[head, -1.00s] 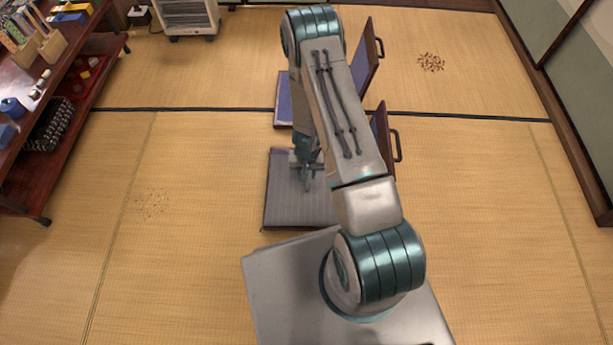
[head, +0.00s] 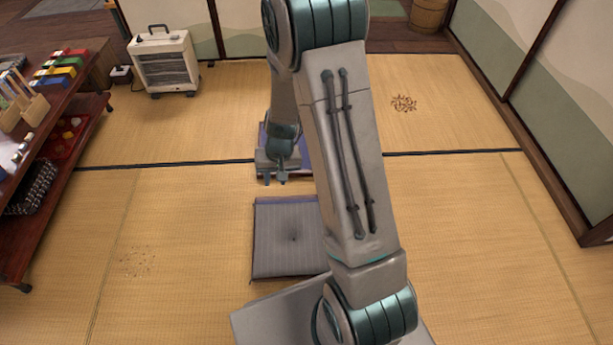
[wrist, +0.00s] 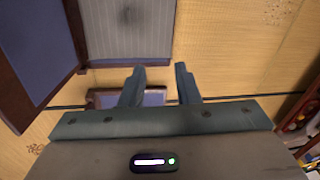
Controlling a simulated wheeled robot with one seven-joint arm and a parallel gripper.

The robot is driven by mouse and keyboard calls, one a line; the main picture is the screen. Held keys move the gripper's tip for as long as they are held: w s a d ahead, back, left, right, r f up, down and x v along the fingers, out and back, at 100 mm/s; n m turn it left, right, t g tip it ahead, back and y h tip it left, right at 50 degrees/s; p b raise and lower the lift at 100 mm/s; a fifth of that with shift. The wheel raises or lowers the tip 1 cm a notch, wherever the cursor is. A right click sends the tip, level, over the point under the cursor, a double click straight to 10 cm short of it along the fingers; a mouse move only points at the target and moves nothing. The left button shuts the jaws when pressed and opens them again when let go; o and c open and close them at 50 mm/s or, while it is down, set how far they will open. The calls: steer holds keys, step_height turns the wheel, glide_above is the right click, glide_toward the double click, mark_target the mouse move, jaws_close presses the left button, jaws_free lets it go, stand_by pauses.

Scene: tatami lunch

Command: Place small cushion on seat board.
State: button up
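A thin grey cushion (head: 287,240) with a dimple in its middle lies flat on the near seat board, just in front of my base. My arm hides its right side in the head view. A narrow strip of the seat board (head: 290,200) shows along the cushion's far edge. In the wrist view the cushion (wrist: 130,30) is at the top, with the board's edge beside it. My gripper (head: 275,181) is above and beyond the cushion, apart from it. In the wrist view its fingers (wrist: 158,70) are spread with nothing between them.
A far blue seat (head: 304,150) is partly hidden by my arm. A dark-framed blue backrest (wrist: 40,55) fills the wrist view's left. A shelf (head: 60,150) with toys stands left, a heater (head: 165,62) at the back left.

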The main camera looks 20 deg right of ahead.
steer(key=s+d+r+n+h, duration=0.1)
steer(key=s+d+r+n, duration=0.1)
steer(key=s+r, duration=1.5)
step_height(320, 180, up, 4)
steer(key=shift+s+h, duration=0.3)
steer(key=shift+s, duration=0.1)
